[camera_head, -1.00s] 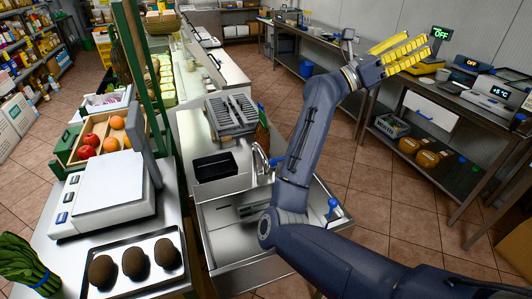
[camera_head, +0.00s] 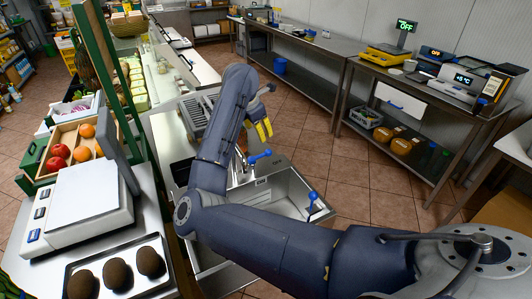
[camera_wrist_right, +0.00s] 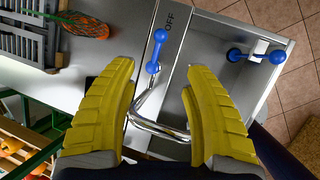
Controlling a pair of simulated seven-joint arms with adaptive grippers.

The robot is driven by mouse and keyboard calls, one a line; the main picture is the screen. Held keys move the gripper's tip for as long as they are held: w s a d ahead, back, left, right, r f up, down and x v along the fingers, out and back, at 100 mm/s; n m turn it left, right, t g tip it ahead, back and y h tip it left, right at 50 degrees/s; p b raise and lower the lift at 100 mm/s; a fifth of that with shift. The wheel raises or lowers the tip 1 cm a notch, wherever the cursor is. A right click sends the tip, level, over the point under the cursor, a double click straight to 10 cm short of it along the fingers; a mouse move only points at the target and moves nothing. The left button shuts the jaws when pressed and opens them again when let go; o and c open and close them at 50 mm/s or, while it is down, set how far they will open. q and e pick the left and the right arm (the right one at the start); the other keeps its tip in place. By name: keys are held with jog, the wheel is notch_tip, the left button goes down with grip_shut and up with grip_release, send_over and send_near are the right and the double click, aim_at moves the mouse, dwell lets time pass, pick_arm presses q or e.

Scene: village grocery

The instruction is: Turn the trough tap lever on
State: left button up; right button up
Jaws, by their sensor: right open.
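The steel trough (camera_head: 291,187) stands in the lower middle of the head view. A blue lever (camera_head: 260,157) sits by its chrome tap, and it also shows in the right wrist view (camera_wrist_right: 156,50), beside the printed word OFF. The curved chrome spout (camera_wrist_right: 158,129) lies between my fingers in that view. My right gripper (camera_wrist_right: 160,68) is open and empty above the tap, its yellow fingertips either side of the blue lever in the picture. In the head view the right gripper (camera_head: 264,130) is partly hidden by my forearm. My left gripper is out of view.
A second blue lever (camera_head: 312,203) stands on the trough's right side. A grey rack (camera_wrist_right: 25,38) is left of the tap. The scale (camera_head: 84,200) and a tray of brown round items (camera_head: 117,276) are at left. Tiled floor right of the trough is clear.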

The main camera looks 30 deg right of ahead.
aim_at(268, 151)
jog(key=x, duration=1.7)
jog(key=shift+d+f, duration=0.1)
jog(key=shift+d, duration=0.05)
jog(key=shift+c, duration=0.2)
grip_shut()
